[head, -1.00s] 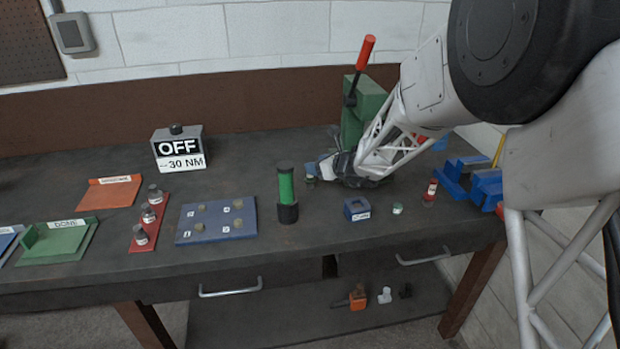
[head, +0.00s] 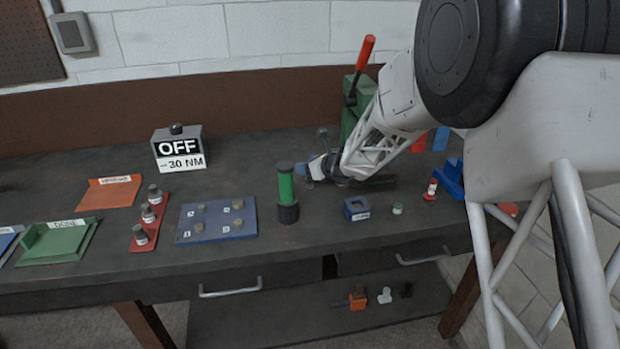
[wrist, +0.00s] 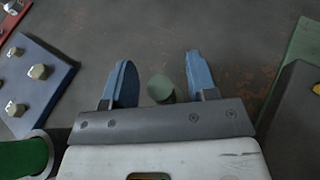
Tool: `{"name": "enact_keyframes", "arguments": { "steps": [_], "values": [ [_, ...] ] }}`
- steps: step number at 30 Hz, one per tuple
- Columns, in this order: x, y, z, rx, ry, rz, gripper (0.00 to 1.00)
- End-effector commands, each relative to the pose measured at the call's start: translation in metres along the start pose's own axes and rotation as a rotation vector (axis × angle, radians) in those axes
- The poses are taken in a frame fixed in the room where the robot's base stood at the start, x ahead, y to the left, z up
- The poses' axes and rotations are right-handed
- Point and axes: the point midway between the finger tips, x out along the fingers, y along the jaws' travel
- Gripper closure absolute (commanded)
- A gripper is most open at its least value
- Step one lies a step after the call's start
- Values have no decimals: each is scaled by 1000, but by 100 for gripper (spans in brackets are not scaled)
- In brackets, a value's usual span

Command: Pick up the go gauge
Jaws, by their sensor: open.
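In the wrist view a small green round-topped piece (wrist: 160,88), likely the go gauge, stands between the two blue fingers of my gripper (wrist: 159,62), closer to their base than to their tips. Clear gaps show on both sides of it, so the fingers are open and not touching it. In the head view my gripper (head: 309,172) is low over the bench, just right of the tall green cylinder, and hides the piece. Another small green-topped piece (head: 397,209) stands further right, beside a blue block.
The tall green cylinder with a black base (head: 287,190) stands close to the left of my gripper. A blue plate with bolts (head: 188,236) lies further left. The blue block (head: 357,208) and a red-and-white piece (head: 430,190) stand right. A green press (head: 364,100) is behind.

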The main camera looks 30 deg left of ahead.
Motion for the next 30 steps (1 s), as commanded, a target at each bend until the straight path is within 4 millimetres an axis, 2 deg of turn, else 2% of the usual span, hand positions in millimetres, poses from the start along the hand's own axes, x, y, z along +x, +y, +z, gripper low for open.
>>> {"name": "enact_keyframes", "arguments": {
  "steps": [6, 22, 23, 30],
  "values": [
    [11, 0, 0, 0, 0, 0, 47],
    [11, 0, 0, 0, 0, 0, 47],
    [11, 0, 0, 0, 0, 0, 49],
    [10, 0, 0, 0, 0, 0, 86]
  ]
}}
